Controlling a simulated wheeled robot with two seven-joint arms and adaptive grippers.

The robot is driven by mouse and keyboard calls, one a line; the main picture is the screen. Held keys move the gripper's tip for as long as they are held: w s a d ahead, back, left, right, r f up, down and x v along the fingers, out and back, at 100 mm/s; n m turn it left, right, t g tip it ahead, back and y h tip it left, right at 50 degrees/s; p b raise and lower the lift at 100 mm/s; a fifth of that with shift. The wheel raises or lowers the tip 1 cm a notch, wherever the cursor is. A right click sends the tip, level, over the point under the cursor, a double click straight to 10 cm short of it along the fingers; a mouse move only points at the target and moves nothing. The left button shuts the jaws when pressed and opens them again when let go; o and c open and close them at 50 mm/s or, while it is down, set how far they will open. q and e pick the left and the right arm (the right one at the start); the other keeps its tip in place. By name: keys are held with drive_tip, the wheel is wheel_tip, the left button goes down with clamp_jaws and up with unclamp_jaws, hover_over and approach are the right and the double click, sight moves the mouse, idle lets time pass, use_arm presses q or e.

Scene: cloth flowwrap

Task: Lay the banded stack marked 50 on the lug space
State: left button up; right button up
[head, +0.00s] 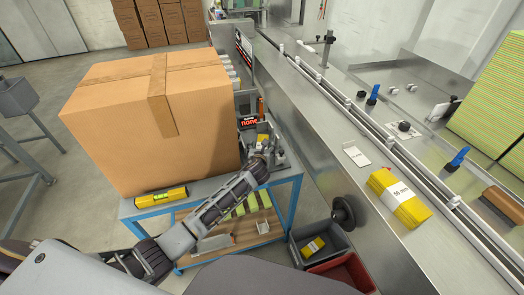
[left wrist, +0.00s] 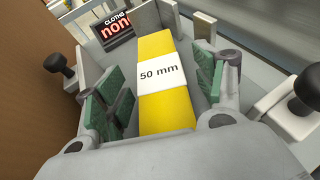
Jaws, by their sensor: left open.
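A yellow stack with a white band marked "50 mm" (left wrist: 158,75) lies between the fingers of my left gripper (left wrist: 158,95) in the left wrist view. The green finger pads stand open on both sides of it. In the head view my left gripper (head: 262,150) is low over the blue-framed bench, and only a little yellow shows there. Another yellow stack with a white band (head: 398,195), its print seeming to read 50 mm, lies on the steel bed at right. The lug track (head: 408,150) runs diagonally, with white lugs along it. My right gripper is not in view.
A large carton (head: 150,120) stands on the bench left of my gripper. A display (left wrist: 113,27) reads "CLOTHS none". Grey (head: 335,244) and red (head: 350,272) bins sit below. A white card (head: 356,155) lies beside the track.

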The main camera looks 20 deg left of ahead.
use_arm(q)
drive_tip(key=c, duration=1.1)
drive_tip(key=shift+r, duration=0.6)
wheel_tip(320, 180, up, 8)
drive_tip(key=shift+f+p, duration=0.15)
drive_tip(key=shift+p, duration=0.65)
drive_tip(key=shift+r, duration=0.6)
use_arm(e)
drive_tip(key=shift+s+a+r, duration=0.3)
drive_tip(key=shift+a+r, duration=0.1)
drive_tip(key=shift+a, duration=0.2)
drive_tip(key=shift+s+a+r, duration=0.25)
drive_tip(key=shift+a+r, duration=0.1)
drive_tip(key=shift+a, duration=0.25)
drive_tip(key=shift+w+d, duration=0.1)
